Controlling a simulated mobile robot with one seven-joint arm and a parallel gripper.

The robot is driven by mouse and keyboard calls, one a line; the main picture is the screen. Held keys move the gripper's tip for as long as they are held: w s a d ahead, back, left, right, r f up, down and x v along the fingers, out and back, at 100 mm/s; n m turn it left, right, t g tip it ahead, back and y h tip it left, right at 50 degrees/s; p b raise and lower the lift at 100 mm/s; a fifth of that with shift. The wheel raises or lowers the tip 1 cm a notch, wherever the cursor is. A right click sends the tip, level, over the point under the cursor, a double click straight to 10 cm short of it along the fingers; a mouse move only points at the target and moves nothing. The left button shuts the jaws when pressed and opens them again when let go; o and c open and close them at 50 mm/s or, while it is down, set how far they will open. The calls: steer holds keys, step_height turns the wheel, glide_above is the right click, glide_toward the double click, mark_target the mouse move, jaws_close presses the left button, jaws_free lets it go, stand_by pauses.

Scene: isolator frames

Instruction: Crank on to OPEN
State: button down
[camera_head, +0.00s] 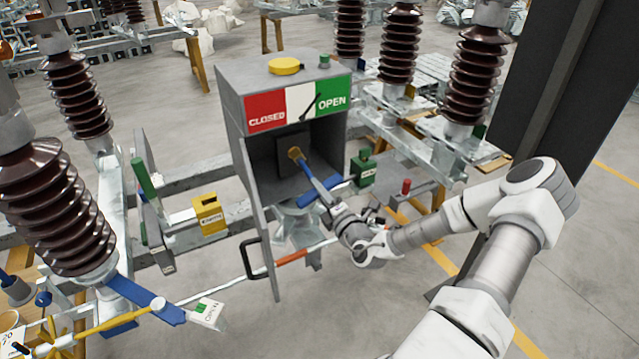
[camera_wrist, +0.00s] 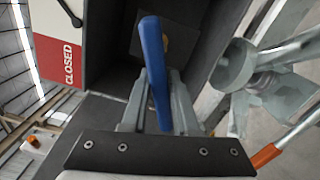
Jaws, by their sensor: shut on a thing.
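The grey operating box (camera_head: 237,125) stands open at the front. Its sign has a red CLOSED field (camera_head: 266,112), a white middle and a green OPEN field (camera_head: 333,102). The black pointer (camera_head: 311,108) leans up and right, at the border of white and green. The crank (camera_head: 308,168) has a brass-coloured end at the plate inside the box and slopes down and right toward my gripper (camera_head: 335,203). In the wrist view my gripper (camera_wrist: 157,105) is shut on the blue crank handle (camera_wrist: 153,60). CLOSED (camera_wrist: 68,65) shows at left there; OPEN is out of that view.
The box door (camera_head: 258,215) hangs open at left with a black handle. An orange-gripped rod (camera_head: 291,256) crosses below the box. A green padlock-like block (camera_head: 364,170) sits right of it. Brown insulators (camera_head: 77,97) flank the box. A dark column (camera_head: 540,100) stands at right.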

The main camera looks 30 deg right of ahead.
steer(key=m+p, duration=0.2)
steer(key=shift+a+r+p, duration=0.15)
steer(key=shift+r+p, duration=0.15)
steer(key=shift+p, duration=0.1)
steer(key=shift+f+m+p, duration=0.1)
steer(key=shift+m+p, duration=0.2)
steer(key=shift+m, duration=0.5)
steer(key=shift+a+r+m+p, duration=0.1)
steer(key=shift+r+m+p, duration=0.15)
steer(key=shift+m+p, duration=0.5)
steer(key=shift+f+m+p, duration=0.1)
steer(key=shift+m+p, duration=0.35)
steer(key=shift+m, duration=0.3)
steer(key=shift+c, duration=2.2)
jaws_free()
steer(key=o, duration=0.4)
steer(key=shift+o, duration=0.2)
steer(key=shift+f, duration=0.1)
steer(key=s+b, duration=0.3)
steer(key=s, duration=1.4)
steer(key=shift+s+f, duration=0.15)
steer(key=shift+s, duration=0.05)
